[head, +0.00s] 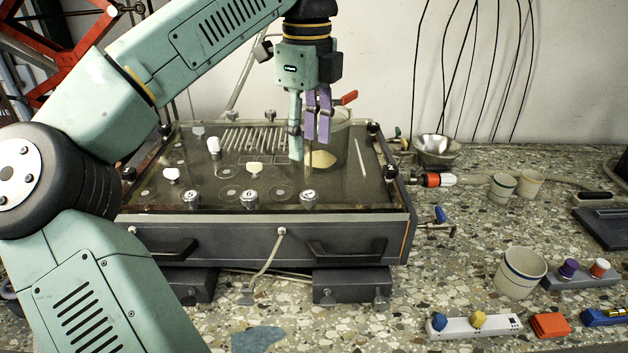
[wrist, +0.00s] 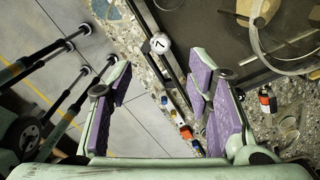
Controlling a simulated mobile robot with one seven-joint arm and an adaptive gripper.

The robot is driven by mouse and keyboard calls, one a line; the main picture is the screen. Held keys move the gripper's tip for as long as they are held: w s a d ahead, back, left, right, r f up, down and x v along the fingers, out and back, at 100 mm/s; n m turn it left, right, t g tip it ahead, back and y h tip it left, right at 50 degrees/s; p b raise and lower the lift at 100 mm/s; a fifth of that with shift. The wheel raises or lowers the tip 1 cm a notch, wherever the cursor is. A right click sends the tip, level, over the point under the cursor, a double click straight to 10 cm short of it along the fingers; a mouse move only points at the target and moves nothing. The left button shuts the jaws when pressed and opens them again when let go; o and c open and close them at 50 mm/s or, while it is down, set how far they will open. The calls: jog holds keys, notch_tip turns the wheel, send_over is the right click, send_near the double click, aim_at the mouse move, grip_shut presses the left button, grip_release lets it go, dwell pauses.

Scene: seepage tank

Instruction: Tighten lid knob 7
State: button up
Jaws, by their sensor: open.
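Lid knob 7 (head: 307,196) is a pale round cap at the front edge of the tank lid (head: 345,192). In the wrist view knob 7 (wrist: 159,42) shows its number clearly, beyond the fingertips and between their lines. My gripper (head: 310,138) is open and empty, pointing down above the lid, and appears behind knob 7 in the head view. In the wrist view the purple-padded fingers of my gripper (wrist: 160,88) stand wide apart and do not touch the knob. Whether knob 7 is loose cannot be told.
Knob 6 (head: 249,197) and knob 5 (head: 191,198) stand left of knob 7, and knob 2 (head: 390,172) at the right edge. A clear round vessel (head: 338,130) and a red lever (head: 349,97) are close to my gripper. Cups (head: 521,273) stand on the counter at right.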

aim_at(309, 194)
notch_tip(309, 194, down, 10)
jog(key=shift+d+f+p, duration=0.1)
jog(key=shift+p, duration=0.45)
grip_shut()
dwell(0.4)
